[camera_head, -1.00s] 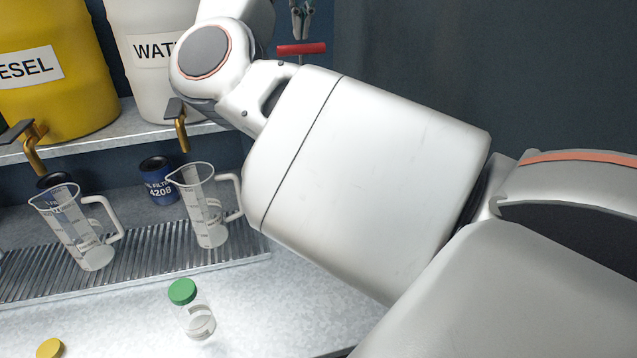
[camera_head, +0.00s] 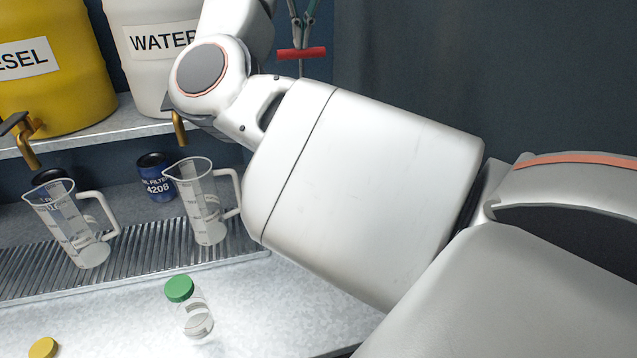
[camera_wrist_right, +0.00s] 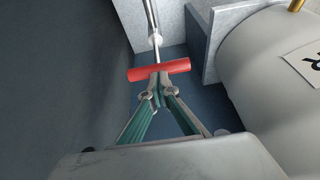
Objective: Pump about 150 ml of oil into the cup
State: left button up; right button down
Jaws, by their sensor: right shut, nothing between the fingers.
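The red T-shaped pump handle (camera_head: 301,53) shows at the top of the head view, on a thin metal rod. It also shows in the right wrist view (camera_wrist_right: 172,69) at the fingertips. My right gripper (camera_head: 302,40) is just above the handle in the head view. Its fingers (camera_wrist_right: 158,88) are shut and empty, with the tips touching or very close to the bar; I cannot tell which. A clear measuring jug (camera_head: 75,230) and another jug (camera_head: 207,205) stand on the ribbed tray, both apparently empty. I see no jug under the pump. My left gripper is not in view.
The yellow diesel barrel (camera_head: 60,95) and white water barrel (camera_head: 150,75) have brass taps over the jugs. A blue oil filter (camera_head: 156,180) stands behind. A green-capped jar (camera_head: 190,308) and yellow cap (camera_head: 43,348) are in front. My right arm hides the bench's right side.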

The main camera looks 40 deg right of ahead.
aim_at(302, 54)
jog(key=shift+f+b, duration=1.25)
jog(key=shift+f, duration=1.2)
dwell(0.4)
jog(key=shift+r+p, duration=0.9)
jog(key=shift+r, duration=0.35)
jog(key=shift+r+p, duration=0.85)
jog(key=shift+r, duration=0.25)
jog(key=shift+r+p, duration=1.9)
jog(key=shift+r, duration=0.25)
jog(key=shift+f, duration=0.2)
